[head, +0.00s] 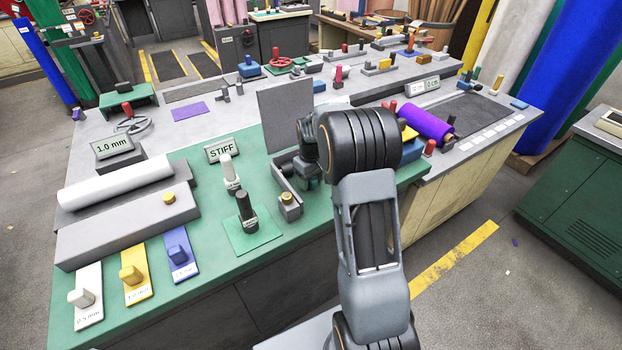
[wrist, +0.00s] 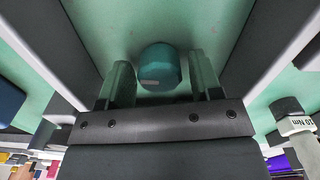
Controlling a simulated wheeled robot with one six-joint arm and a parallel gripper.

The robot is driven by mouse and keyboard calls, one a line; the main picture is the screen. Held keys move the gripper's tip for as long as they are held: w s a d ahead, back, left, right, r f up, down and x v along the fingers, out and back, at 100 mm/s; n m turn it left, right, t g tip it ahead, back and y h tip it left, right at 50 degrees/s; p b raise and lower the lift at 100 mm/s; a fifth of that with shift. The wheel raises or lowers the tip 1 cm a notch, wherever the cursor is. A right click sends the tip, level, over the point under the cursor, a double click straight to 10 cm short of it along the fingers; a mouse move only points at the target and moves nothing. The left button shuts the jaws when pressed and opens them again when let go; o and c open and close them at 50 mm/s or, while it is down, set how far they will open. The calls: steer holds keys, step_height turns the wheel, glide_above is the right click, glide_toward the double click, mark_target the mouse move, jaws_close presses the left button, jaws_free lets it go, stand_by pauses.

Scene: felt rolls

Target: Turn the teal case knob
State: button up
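The teal knob (wrist: 160,67) is a short rounded cylinder with a small pale label, in the middle of the wrist view. It stands before a green surface with grey walls slanting on both sides. My gripper (wrist: 160,62) is open. One finger is on each side of the knob, with a visible gap on both sides, so it is not gripped. In the head view my gripper (head: 308,150) is over the green bench top, and my arm hides most of the knob's place.
A grey upright panel (head: 285,112) stands just behind my gripper. A dark knob on a green plate (head: 252,237) and a STIFF display (head: 222,150) are to the left. A purple roll (head: 426,124) lies to the right.

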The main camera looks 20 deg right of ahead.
steer(key=c, duration=0.8)
steer(key=shift+o, duration=0.2)
steer(key=m, duration=0.3)
steer(key=shift+m, duration=2)
steer(key=o, duration=0.9)
steer(key=shift+b, duration=0.3)
steer(key=shift+o, duration=0.2)
steer(key=shift+r, duration=0.1)
